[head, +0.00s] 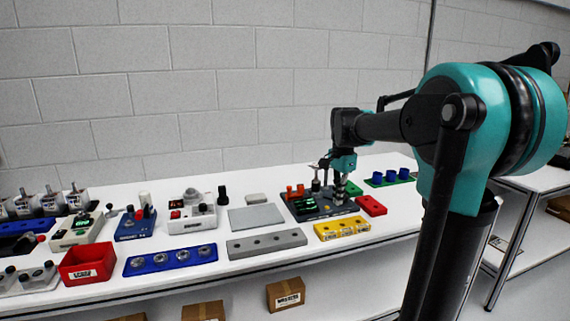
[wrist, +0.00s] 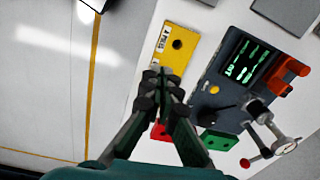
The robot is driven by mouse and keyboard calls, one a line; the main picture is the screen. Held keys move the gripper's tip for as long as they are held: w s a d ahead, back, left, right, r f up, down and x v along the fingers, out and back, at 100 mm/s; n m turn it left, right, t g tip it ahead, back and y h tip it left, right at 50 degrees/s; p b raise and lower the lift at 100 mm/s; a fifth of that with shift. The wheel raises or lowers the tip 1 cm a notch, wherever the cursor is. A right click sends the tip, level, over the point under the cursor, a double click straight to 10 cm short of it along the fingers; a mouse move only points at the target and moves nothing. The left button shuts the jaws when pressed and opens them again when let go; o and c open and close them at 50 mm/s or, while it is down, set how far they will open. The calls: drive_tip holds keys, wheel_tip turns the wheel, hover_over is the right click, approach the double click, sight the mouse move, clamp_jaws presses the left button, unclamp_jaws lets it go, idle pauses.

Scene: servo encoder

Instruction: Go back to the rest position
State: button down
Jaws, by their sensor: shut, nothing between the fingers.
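My gripper (head: 342,190) is over the right part of the white table in the head view, by the dark device. In the wrist view my gripper (wrist: 160,76) has its fingers together with nothing between them. The dark device (head: 318,205) has a green lit screen, red-orange parts and a small metal arm; it also shows at the right of the wrist view (wrist: 225,85). The yellow block (head: 343,229) with holes lies in front of it; in the wrist view the yellow block (wrist: 178,40) is just beyond the fingertips. I cannot tell whether the fingers touch anything.
A red block (head: 371,206) and a green holder with blue cups (head: 390,178) are close by on the right. A grey bar (head: 266,243), a blue holder (head: 170,260), a red bin (head: 87,263) and several devices stand left. A wall is behind; a second table (head: 535,181) is right.

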drive_tip(key=s+d+f+n+t, duration=0.2)
drive_tip(key=s+f+n, duration=1)
drive_tip(key=s+f, duration=0.9)
drive_tip(key=shift+s+f+n+t, duration=0.25)
drive_tip(key=shift+s+n+t, duration=0.15)
drive_tip(key=shift+t, duration=0.4)
drive_tip(key=shift+d, duration=0.1)
